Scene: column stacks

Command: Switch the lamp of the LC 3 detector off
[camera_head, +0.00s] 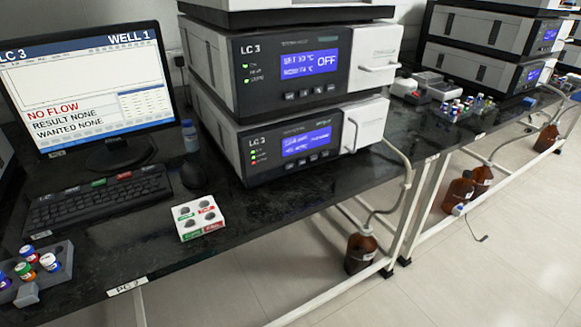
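A stack of white and dark grey modules stands on the black bench in the head view. The lower module (258,158), labelled LC 3, has a small blue display (306,140) with text too small to read surely, small buttons below it and green and red indicator lights at its left. The upper LC 3 module (252,79) has a blue display with temperature lines and a large OFF, buttons beneath and green lights. Neither front shows a word I can read as detector. Neither of my grippers is in view.
A monitor (85,85) marked LC 3 shows NO FLOW, with a keyboard (100,197) and mouse (193,175) before it. A white button box (201,217) sits near the bench's front edge. A vial rack (35,272) is front left. Brown bottles (361,249) stand below the bench.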

